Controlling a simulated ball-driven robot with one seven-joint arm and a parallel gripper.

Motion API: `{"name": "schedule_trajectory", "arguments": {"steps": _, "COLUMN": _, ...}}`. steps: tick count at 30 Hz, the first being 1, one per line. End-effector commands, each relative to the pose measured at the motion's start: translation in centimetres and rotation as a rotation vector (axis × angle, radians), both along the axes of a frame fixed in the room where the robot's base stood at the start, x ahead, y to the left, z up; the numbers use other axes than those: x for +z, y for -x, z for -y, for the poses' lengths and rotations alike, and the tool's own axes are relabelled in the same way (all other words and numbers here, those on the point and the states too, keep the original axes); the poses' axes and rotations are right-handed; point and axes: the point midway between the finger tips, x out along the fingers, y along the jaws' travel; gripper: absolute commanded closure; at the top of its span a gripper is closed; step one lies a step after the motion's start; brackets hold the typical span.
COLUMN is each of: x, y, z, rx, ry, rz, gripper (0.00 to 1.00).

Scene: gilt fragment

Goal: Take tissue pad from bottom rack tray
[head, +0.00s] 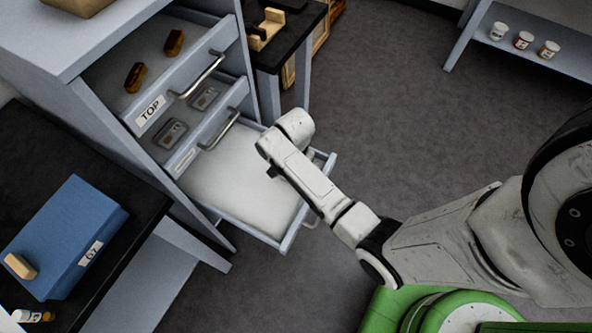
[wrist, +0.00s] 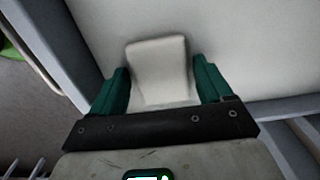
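The bottom rack tray (head: 230,185) is pulled out furthest in the head view and has a pale, bare floor; its floor (wrist: 262,45) fills much of the wrist view. A whitish tissue pad (wrist: 158,68) lies on it, between the two green fingers of my gripper (wrist: 160,82). The fingers are wide apart, one on each side of the pad. Whether either finger touches it is hard to tell. In the head view my arm's end covers the pad, and my fingers are hidden.
Above are a middle drawer (head: 215,133) with small flat items and a top drawer (head: 185,78) with two brown pieces. A blue box (head: 65,235) stands on the black table at left. Several jars (head: 523,40) stand on the far shelf. Open floor lies right of the rack.

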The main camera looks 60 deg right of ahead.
Motion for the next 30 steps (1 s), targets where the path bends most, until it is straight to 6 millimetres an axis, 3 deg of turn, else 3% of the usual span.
{"name": "schedule_trajectory", "arguments": {"steps": 13, "x": 0.0, "y": 0.0, "z": 0.0, "rx": 0.000, "ry": 0.000, "rz": 0.000, "gripper": 0.64}}
{"name": "schedule_trajectory", "arguments": {"steps": 23, "x": 0.4, "y": 0.0, "z": 0.0, "rx": 0.000, "ry": 0.000, "rz": 0.001, "gripper": 0.64}}
{"name": "schedule_trajectory", "arguments": {"steps": 30, "x": 3.4, "y": -0.1, "z": 0.0, "rx": 0.000, "ry": 0.001, "rz": 0.004, "gripper": 0.64}}
